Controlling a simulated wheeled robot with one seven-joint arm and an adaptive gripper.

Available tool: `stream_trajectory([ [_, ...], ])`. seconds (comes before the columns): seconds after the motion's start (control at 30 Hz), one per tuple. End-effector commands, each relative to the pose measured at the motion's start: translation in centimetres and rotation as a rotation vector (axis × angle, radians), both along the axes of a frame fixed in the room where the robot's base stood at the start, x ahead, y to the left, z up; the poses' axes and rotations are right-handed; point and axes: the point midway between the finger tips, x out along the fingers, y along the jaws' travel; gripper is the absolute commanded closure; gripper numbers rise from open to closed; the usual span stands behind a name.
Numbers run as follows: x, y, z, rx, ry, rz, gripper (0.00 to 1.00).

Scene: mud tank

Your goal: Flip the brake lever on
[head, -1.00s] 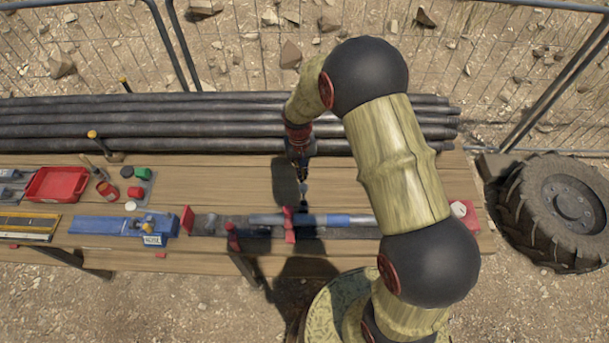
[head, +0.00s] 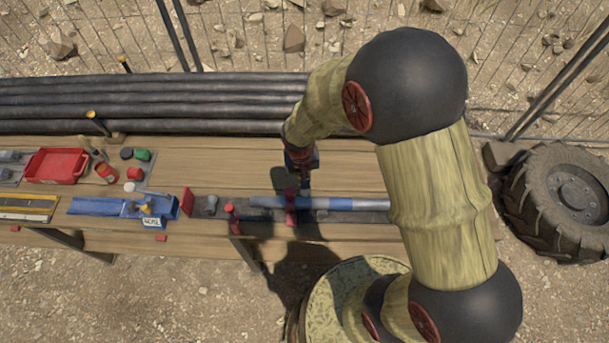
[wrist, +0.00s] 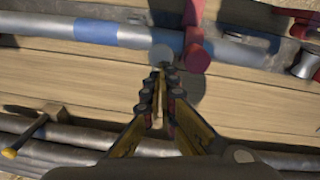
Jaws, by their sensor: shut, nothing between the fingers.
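A long grey and blue pipe (head: 330,203) lies along the front of the wooden bench. A red lever-like piece (head: 291,206) crosses it; in the wrist view it has a round pinkish end (wrist: 194,59). I cannot tell for sure whether this is the brake lever. My gripper (head: 303,184) is shut and empty, just behind the pipe and a little right of the red piece. Contact cannot be told.
Another red knobbed piece (head: 231,214) stands to the left. A blue vise-like block (head: 155,212) and a red tray (head: 56,166) are further left. Black pipes (head: 150,105) lie along the back. A yellow-tipped handle (wrist: 10,152) shows near them. A tyre (head: 560,200) stands right of the bench.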

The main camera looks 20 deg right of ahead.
Motion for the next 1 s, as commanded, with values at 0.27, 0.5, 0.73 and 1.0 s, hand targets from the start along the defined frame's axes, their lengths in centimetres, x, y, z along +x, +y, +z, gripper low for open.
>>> stream_trajectory([
  [0.27, -0.1, 0.1, 0.0, 0.000, 0.000, 0.000, 1.00],
  [0.5, -0.1, 0.0, 0.0, 0.000, 0.000, 0.000, 1.00],
  [0.73, 0.9, -0.1, 1.1, 0.000, -0.001, 0.000, 1.00],
  [1.0, 1.2, 0.2, 4.9, 0.001, -0.004, 0.001, 1.00],
])
